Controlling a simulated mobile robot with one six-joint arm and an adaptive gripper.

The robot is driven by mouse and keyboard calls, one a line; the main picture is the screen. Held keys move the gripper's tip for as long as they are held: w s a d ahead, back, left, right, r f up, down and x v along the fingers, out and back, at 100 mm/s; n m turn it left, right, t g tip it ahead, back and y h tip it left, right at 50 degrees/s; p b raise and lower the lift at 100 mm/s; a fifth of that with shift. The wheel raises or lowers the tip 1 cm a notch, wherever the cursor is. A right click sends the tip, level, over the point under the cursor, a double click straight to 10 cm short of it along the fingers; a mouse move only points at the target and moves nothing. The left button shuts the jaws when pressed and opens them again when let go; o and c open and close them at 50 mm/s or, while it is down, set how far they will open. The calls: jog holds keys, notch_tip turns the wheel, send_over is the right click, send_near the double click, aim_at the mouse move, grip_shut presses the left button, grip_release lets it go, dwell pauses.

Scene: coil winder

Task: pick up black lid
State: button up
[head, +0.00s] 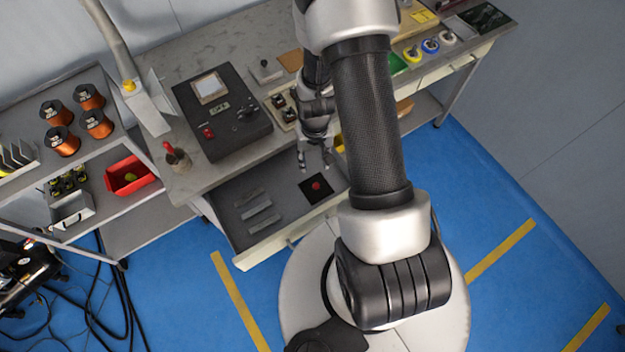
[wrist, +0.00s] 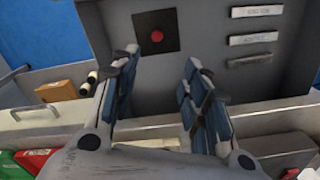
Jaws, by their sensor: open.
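The black lid (head: 309,194) is a flat black square with a red knob in its middle. It lies in the open grey drawer (head: 228,213), towards the right in the head view. In the wrist view the lid (wrist: 142,21) lies on the drawer floor near the top, beyond the fingertips. My gripper (head: 315,163) is open and empty, apart from the lid and just behind it in the head view. In the wrist view my gripper (wrist: 160,60) shows its two fingers spread, with the lid seen above the gap between them.
Several grey labelled bars (head: 260,215) lie left of the lid in the drawer. The workbench (head: 195,175) above holds a black device (head: 222,135). In the wrist view a cardboard box (wrist: 62,91) lies at the left. Bare drawer floor surrounds the lid.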

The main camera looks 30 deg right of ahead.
jog(key=b, duration=0.3)
send_over(316, 185)
jog(key=f, duration=1.1)
jog(key=shift+w+a, duration=0.15)
jog(key=shift+a, duration=0.15)
jog(key=shift+d+f+b, duration=0.15)
jog(key=shift+f+b, duration=0.4)
jog(key=shift+f, duration=0.85)
jog(key=shift+d+f+b, duration=0.15)
jog(key=shift+f+b, duration=0.4)
jog(key=shift+f, duration=0.8)
jog(key=shift+r, duration=0.1)
jog(key=shift+c, duration=0.4)
grip_shut()
